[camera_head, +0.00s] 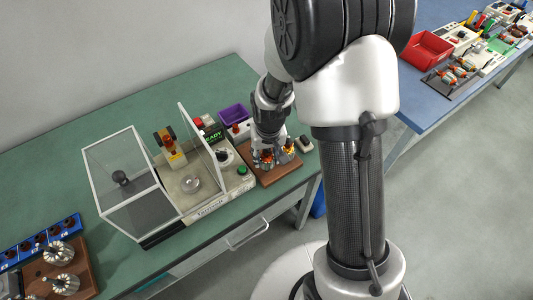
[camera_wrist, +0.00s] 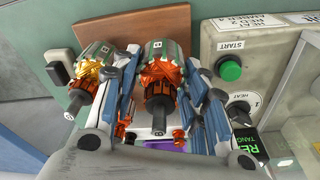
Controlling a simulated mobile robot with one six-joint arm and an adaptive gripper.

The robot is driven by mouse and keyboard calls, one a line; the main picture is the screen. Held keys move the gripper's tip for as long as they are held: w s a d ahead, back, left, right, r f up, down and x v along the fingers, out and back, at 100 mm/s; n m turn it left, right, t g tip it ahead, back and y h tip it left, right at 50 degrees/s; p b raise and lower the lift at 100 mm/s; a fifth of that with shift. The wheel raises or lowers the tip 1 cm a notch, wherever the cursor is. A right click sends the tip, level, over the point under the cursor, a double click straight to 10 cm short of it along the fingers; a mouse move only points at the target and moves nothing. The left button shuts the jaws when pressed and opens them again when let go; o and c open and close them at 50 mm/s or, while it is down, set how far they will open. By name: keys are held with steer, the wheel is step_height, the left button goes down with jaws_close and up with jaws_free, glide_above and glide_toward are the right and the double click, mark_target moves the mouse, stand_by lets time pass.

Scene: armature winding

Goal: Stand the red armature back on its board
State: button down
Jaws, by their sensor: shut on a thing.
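My gripper (camera_wrist: 163,95) is shut on the red armature (camera_wrist: 160,80), which has red-orange windings and a grey-green core. Its shaft points toward the wrist camera. The brown board (camera_wrist: 140,22) lies behind it in the wrist view, and in the head view the board (camera_head: 285,174) sits near the bench's front edge under my gripper (camera_head: 266,152). I cannot tell whether the armature's far end touches the board, since that end is hidden. A second armature with yellow-orange windings (camera_wrist: 96,72) stands at the board, just outside my left finger.
The machine with its green START button (camera_wrist: 229,68) stands close beside the board, with a mesh guard (camera_head: 125,180) further left. A purple bin (camera_head: 235,115) is behind. Another tray (camera_head: 85,275) holds armatures at lower left.

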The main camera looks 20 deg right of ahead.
steer(key=shift+f+b, duration=0.65)
steer(key=shift+f, duration=0.25)
steer(key=c, duration=0.9)
jaws_free()
steer(key=shift+o, duration=0.2)
steer(key=shift+r, duration=0.15)
steer(key=shift+r+p, duration=1.75)
steer(key=shift+r, duration=0.4)
